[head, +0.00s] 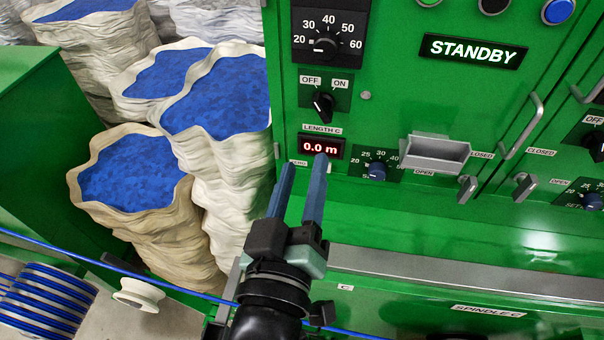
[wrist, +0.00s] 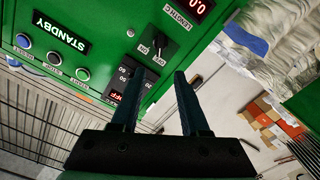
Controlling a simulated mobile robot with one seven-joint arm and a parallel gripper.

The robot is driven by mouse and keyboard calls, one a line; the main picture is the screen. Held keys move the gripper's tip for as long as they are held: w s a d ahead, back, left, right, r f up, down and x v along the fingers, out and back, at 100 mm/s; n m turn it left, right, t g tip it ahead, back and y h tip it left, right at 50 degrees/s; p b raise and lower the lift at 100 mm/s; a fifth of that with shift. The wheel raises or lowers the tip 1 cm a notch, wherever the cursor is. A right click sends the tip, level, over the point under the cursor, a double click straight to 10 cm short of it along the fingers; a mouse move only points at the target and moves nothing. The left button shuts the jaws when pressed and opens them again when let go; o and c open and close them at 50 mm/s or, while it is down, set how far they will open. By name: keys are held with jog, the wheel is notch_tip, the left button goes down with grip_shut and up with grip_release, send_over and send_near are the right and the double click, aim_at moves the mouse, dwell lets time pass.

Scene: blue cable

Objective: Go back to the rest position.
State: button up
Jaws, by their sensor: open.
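My gripper (head: 304,172) is raised in front of the green machine panel (head: 400,60). Its two blue-grey fingers are apart with nothing between them. In the head view the fingertips overlap the area just below the red "0.0 m" LENGTH C display (head: 321,148). I cannot tell whether they touch the panel. The blue cable (head: 60,248) runs across the lower left and passes behind my arm.
Sacks of blue granules (head: 215,100) stand left of the panel. A cable spool (head: 45,300) and white pulley (head: 138,294) are at lower left. Knobs (head: 377,170), a metal tray (head: 435,152) and door handles (head: 530,125) stick out at right. The STANDBY display (head: 473,51) is lit.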

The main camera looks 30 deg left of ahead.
jog(key=shift+r, duration=0.1)
dwell(0.3)
jog(key=w+d+r+m+t+h, duration=0.1)
jog(key=w+d+r+m+t, duration=0.15)
jog(key=r, duration=0.65)
jog(key=w+d+r+m+t+h, duration=0.15)
jog(key=d+r, duration=0.25)
jog(key=r, duration=0.4)
jog(key=s+d+r+m+t+h, duration=0.1)
jog(key=s+d+r+m+t, duration=0.1)
jog(key=r, duration=0.7)
jog(key=s+d+r+m+t+h, duration=0.1)
jog(key=s+d+r+m+t, duration=0.1)
jog(key=r, duration=0.7)
jog(key=d+m+t, duration=0.1)
jog(key=d+t, duration=0.1)
jog(key=d, duration=0.1)
jog(key=shift+r, duration=0.25)
